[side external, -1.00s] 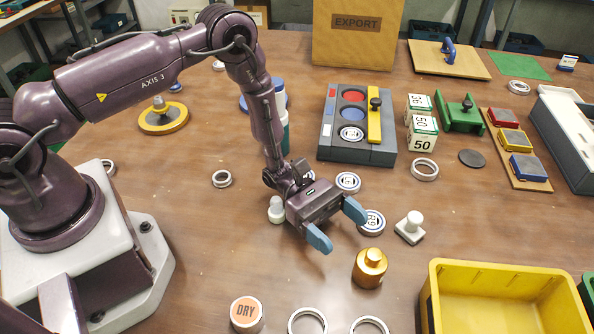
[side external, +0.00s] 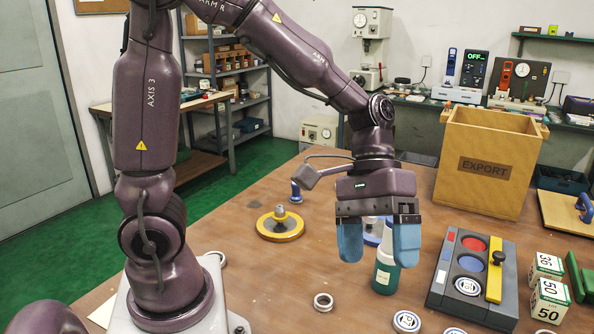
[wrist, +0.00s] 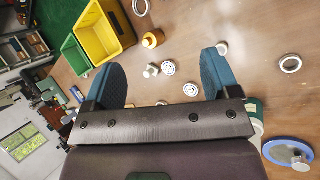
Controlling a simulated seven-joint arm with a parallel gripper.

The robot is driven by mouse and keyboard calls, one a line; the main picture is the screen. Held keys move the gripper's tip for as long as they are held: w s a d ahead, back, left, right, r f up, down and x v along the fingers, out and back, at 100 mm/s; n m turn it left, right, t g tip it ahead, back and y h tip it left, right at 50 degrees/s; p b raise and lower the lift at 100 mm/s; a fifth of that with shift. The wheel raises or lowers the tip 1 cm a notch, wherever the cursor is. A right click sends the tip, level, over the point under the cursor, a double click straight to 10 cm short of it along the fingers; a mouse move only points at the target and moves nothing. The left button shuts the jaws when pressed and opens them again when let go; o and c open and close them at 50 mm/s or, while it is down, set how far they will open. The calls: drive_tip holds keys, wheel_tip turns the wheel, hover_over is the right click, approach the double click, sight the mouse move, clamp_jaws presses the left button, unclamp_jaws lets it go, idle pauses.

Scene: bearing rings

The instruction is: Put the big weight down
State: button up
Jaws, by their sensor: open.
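The big weight, a brass cylinder with a knob (wrist: 152,39), stands on the wooden table near the yellow bin in the wrist view. It is outside the present side view. My gripper (side external: 379,245) is open with its blue fingers pointing down, raised above the table, and nothing shows between them. In the wrist view the open fingers (wrist: 163,78) are well apart from the weight.
The dark tray (side external: 450,290) with coloured wells is to the right, and the EXPORT box (side external: 485,165) stands behind. The yellow bin (wrist: 118,22) and a green bin (wrist: 74,56) adjoin.

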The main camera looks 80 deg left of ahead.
drive_tip(key=s+a+r+m+t+y, duration=0.4)
drive_tip(key=s+a+r+t+y, duration=0.2)
drive_tip(key=a, duration=0.4)
drive_tip(key=shift+s+r+t+y, duration=0.4)
drive_tip(key=shift+s+r+t, duration=0.2)
drive_tip(key=shift+s, duration=0.25)
